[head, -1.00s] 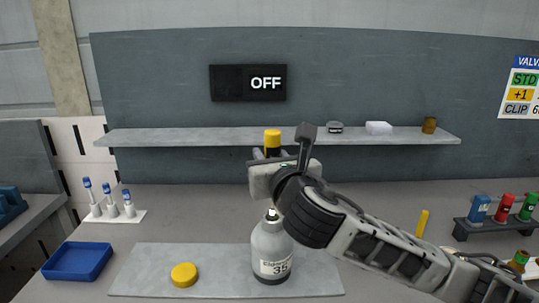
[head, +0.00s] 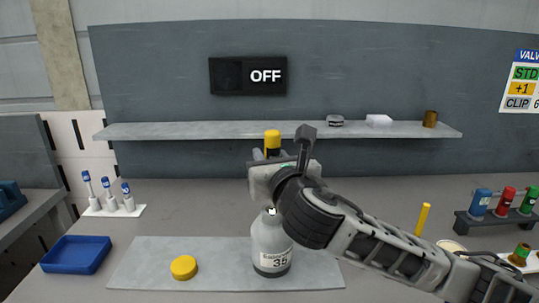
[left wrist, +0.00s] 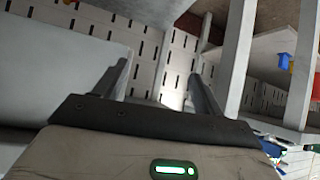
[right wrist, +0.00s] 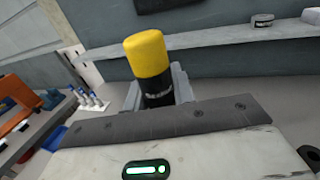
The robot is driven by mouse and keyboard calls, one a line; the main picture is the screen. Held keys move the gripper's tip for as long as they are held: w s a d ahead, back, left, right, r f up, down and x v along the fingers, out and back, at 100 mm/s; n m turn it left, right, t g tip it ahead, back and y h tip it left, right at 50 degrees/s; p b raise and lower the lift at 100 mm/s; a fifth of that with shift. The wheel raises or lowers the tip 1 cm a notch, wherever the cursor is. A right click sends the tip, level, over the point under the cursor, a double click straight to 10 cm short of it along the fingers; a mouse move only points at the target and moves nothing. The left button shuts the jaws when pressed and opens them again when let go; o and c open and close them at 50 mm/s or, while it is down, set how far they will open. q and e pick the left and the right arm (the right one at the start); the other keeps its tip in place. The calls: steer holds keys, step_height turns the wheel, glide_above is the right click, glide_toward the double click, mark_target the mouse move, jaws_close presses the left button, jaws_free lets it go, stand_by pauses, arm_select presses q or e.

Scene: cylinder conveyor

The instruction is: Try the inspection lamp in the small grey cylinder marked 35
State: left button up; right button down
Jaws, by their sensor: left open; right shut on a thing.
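The small grey cylinder (head: 271,248) with the label 35 stands upright on a grey mat (head: 210,258), its upper right partly covered by my right arm. My right gripper (head: 272,155) is above the cylinder, shut on a lamp (head: 272,140) with a yellow top and dark body. The lamp also shows in the right wrist view (right wrist: 147,55), upright between the fingers; its lower end is hidden. A round yellow cap (head: 184,267) lies on the mat left of the cylinder. My left gripper (left wrist: 160,82) is open and empty, away from the bench things.
A dark sign (head: 248,76) on the back panel reads OFF. A shelf (head: 220,131) holds small items. A blue tray (head: 76,254) and a stand of blue-tipped pieces (head: 112,208) are at left. A yellow stick (head: 422,219) and a rack of coloured parts (head: 500,217) are at right.

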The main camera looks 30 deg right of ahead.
mark_target(272, 138)
steer(key=shift+f+b, duration=0.35)
steer(key=shift+f, duration=0.3)
steer(key=shift+f+b, duration=0.65)
steer(key=shift+f, duration=0.55)
steer(key=shift+r, duration=0.1)
stand_by(0.3)
steer(key=shift+r+p, duration=0.7)
steer(key=shift+p, duration=0.15)
steer(key=shift+r+p, duration=0.65)
steer(key=shift+p, duration=0.1)
steer(key=shift+r+p, duration=0.7)
steer(key=shift+r, duration=2.9)
steer(key=shift+f, duration=0.1)
